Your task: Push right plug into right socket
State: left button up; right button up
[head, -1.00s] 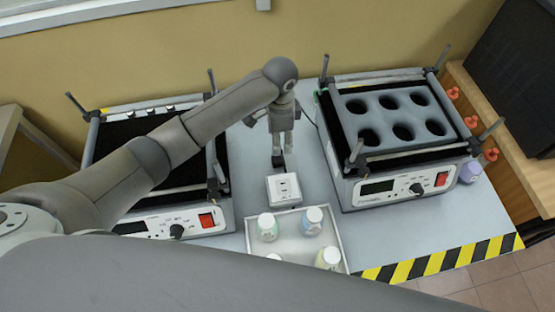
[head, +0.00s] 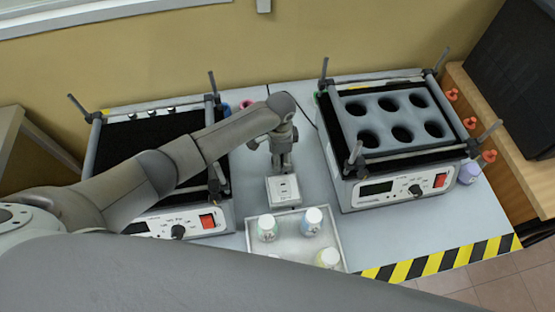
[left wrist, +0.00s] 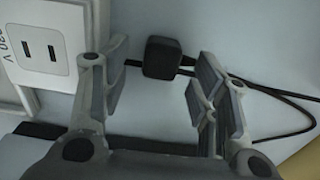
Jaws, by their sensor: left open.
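A white socket box (head: 283,190) stands on the table between the two machines. One of its sockets (left wrist: 42,50) shows two slots at the upper left of the left wrist view. A black plug (left wrist: 162,57) with a dark cable lies on the table beside the box. My left gripper (head: 282,167) points down just behind the box in the head view and hides the plug there. In the left wrist view the left gripper (left wrist: 160,88) is open, its fingers to either side of the plug with gaps. My right gripper is not in view.
A tray (head: 335,232) with several white-capped bottles stands in front of the box. A machine with a holed rack (head: 390,119) is on the right, and a black-topped machine (head: 150,152) is on the left under my arm. Cable (left wrist: 275,93) runs along the table.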

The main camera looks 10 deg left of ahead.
pick_arm(q)
jog(key=shift+f, duration=1.05)
jog(key=shift+c, duration=0.2)
jog(key=c, duration=1)
notch_tip(320, 180, up, 10)
jog(key=shift+r+b, duration=0.1)
jog(key=shift+b, duration=0.25)
